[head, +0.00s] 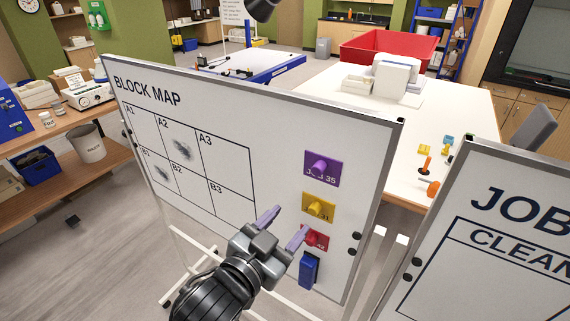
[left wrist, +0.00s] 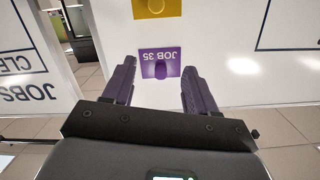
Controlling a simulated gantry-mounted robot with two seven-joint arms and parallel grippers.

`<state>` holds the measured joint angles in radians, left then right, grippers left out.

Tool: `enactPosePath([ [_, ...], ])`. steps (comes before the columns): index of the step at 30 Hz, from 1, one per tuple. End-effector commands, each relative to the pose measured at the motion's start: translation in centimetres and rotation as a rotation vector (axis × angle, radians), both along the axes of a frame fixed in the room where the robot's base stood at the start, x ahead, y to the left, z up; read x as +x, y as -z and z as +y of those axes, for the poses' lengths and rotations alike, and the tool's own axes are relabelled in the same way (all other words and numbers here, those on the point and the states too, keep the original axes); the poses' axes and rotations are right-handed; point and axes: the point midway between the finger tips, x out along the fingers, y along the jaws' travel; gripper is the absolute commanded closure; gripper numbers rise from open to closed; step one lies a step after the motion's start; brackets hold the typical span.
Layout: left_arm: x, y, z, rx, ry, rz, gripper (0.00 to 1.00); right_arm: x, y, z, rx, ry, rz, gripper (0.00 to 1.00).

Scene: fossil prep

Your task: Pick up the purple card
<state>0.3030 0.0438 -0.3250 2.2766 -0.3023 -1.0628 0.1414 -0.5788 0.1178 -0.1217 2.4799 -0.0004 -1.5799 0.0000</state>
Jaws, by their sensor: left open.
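The purple card (head: 323,170), marked JOB 35 with a purple knob on its front, is on the right part of the white block map board (head: 270,115). In the left wrist view the purple card (left wrist: 160,70) appears upside down between the fingertips. My left gripper (head: 283,226) is open and empty. In the head view it appears below and left of the card, in front of the board. The open fingers (left wrist: 158,82) also show in the left wrist view, with no visible contact with the card. My right gripper is out of view.
Below the purple card are a yellow card (head: 318,206), a red card (head: 318,239) partly covered by a finger, and a blue holder (head: 309,270). A second board (head: 500,225) stands close on the right. Behind is a white table (head: 455,110) with a red bin (head: 390,46).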

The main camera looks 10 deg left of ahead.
Motion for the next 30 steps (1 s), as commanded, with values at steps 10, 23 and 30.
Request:
enactPosePath([
  [10,0.7,-4.5,-0.5,-0.005,0.007,-0.121,0.43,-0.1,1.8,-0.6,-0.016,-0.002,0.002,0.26],
  [23,5.1,-5.0,-2.6,-0.003,0.006,-0.129,0.43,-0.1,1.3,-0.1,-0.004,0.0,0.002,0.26],
  [30,6.6,-5.2,-3.1,-0.004,0.006,-0.128,0.43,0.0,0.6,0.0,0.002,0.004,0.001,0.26],
])
